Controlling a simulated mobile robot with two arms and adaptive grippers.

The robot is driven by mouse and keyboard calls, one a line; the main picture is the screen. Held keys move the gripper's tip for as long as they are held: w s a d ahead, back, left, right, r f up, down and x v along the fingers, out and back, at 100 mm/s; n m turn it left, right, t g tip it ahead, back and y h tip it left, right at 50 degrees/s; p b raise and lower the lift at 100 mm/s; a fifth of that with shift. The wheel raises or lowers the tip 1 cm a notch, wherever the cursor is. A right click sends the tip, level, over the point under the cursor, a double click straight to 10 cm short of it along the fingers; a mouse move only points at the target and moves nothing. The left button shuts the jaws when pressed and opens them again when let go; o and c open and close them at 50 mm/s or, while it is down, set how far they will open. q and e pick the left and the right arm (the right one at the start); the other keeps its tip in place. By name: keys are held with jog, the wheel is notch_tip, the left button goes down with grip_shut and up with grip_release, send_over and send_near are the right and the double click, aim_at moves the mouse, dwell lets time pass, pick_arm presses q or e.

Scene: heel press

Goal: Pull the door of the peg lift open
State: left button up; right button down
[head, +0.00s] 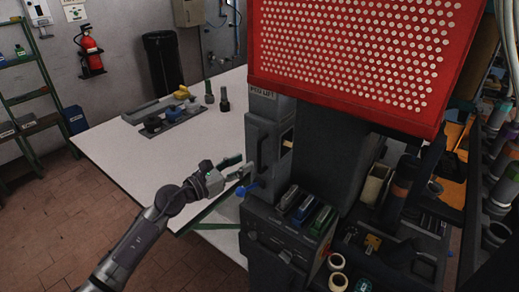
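The peg lift is a narrow grey cabinet with a label (262,92) at its top, in the middle of the head view. Its grey door (262,140) faces left and looks closed or nearly so. A small pale upright part, which may be the door handle, shows near the door's lower left edge. My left gripper (243,166) reaches in from the left, level with that part. Its two fingers are spread apart, with the tips close to the door's left side. I cannot tell whether they touch it. My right gripper is not in view.
A red perforated panel (350,50) overhangs the peg lift. Below the door are a blue knob (252,187) and a dark control box (285,230). A white table (150,165) with several tools stands behind my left arm. Bins and cups crowd the right.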

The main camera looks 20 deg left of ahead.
aim_at(258, 155)
pick_arm(q)
jog(key=p+x, duration=0.1)
jog(key=x, duration=0.6)
jog(key=shift+w, duration=0.1)
grip_shut()
